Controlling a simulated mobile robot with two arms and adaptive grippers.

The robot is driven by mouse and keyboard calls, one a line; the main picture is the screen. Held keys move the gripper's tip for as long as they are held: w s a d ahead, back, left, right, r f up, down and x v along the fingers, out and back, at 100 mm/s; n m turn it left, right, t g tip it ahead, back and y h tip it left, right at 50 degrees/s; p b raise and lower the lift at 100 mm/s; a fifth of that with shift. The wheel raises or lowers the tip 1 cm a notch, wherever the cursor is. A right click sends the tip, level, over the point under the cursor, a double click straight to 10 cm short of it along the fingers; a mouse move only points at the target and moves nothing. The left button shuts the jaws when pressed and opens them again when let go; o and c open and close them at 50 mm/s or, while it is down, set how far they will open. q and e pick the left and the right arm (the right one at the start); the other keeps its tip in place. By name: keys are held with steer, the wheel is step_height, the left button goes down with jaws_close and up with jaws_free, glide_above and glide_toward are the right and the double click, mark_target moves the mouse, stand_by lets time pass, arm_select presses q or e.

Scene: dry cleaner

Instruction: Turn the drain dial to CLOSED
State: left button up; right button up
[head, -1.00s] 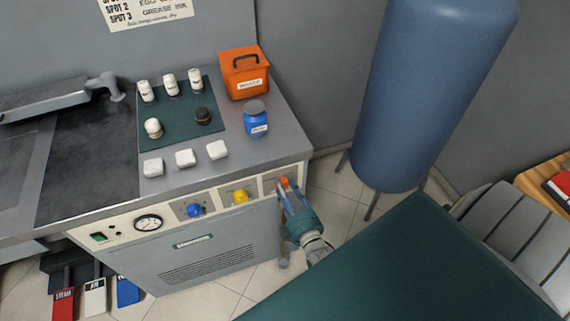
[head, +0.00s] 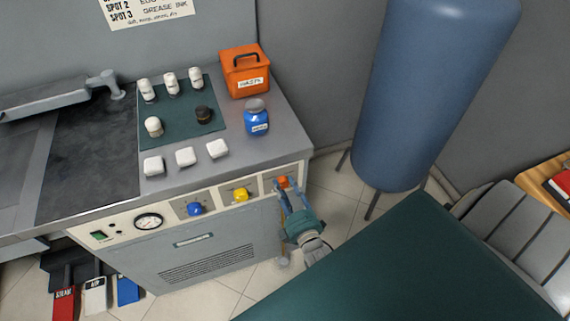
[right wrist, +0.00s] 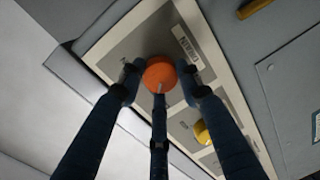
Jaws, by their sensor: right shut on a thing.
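The drain dial is an orange knob (head: 283,182) at the right end of the machine's front panel. It also shows in the right wrist view (right wrist: 160,74), on a plate with a DRAIN label (right wrist: 187,44). A pale pointer mark shows on its edge. My right gripper (head: 284,188) is at the orange knob, with its fingers (right wrist: 160,85) around the knob's sides and shut on it. The plate's setting words are too small or partly covered to read. My left gripper is not in view.
A yellow knob (head: 241,194) and a blue knob (head: 194,209) sit left of the dial on the same panel. A gauge (head: 148,222) is farther left. A blue tank (head: 432,90) stands to the right, and a green padded board (head: 400,262) lies close in front.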

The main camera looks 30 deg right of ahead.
steer(key=o, duration=1.2)
steer(key=shift+c, duration=0.2)
steer(key=f+v, duration=0.1)
steer(key=v, duration=1.1)
steer(key=shift+r, duration=0.5)
